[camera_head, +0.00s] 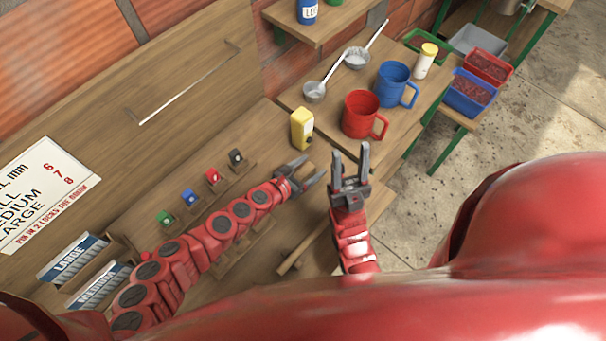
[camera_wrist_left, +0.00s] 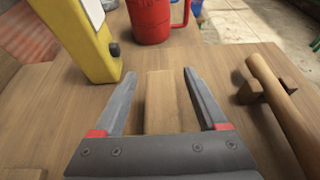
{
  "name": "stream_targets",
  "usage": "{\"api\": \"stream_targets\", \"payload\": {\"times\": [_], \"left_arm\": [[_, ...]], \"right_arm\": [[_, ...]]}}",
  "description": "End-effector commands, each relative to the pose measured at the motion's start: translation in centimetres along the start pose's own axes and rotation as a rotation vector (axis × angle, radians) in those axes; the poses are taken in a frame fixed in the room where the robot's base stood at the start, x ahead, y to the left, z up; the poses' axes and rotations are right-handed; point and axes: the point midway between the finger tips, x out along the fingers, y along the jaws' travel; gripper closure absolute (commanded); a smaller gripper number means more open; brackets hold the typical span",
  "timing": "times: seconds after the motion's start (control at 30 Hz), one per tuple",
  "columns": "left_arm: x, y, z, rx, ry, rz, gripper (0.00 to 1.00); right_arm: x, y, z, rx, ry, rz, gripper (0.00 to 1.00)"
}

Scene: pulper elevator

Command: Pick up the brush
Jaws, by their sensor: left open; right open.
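No bristles show, so I cannot tell for sure which thing is the brush. A flat wooden block (camera_wrist_left: 160,100) lies on the bench between the fingers of my left gripper (camera_wrist_left: 160,90) in the left wrist view. The left gripper is open, with the fingers apart on either side of the block. In the head view the left gripper (camera_head: 304,174) is over the bench near the yellow box (camera_head: 301,128). A round wooden handle (camera_wrist_left: 283,110) lies on a small support to the right in the left wrist view. My right gripper (camera_head: 350,162) is open and empty beside the left one.
A red mug (camera_head: 362,114) and a blue mug (camera_head: 393,84) stand beyond the grippers, with two scoops behind. The yellow box also stands close to the left finger in the left wrist view (camera_wrist_left: 85,38). Small coloured blocks (camera_head: 190,197) line the bench at left.

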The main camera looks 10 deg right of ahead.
Motion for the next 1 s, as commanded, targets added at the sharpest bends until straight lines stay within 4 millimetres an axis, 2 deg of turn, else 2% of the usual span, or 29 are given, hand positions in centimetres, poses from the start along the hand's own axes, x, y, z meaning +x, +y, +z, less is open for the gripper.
{"api": "stream_targets", "payload": {"times": [0.3, 0.7, 1.0], "left_arm": [[0.36, -0.16, -0.07, 0.0, 0.0, -0.003, 0.27], [0.34, -0.11, -0.05, 0.0, 0.0, -0.002, 0.99], [0.34, -0.11, -0.04, 0.0, 0.0, -0.002, 1.0]], "right_arm": [[0.06, 0.0, -0.01, 0.0, 0.0, 0.0, 0.52], [0.06, 0.0, -0.01, 0.0, 0.0, 0.0, 0.52], [0.07, 0.0, -0.01, 0.0, 0.0, 0.0, 0.52]]}}
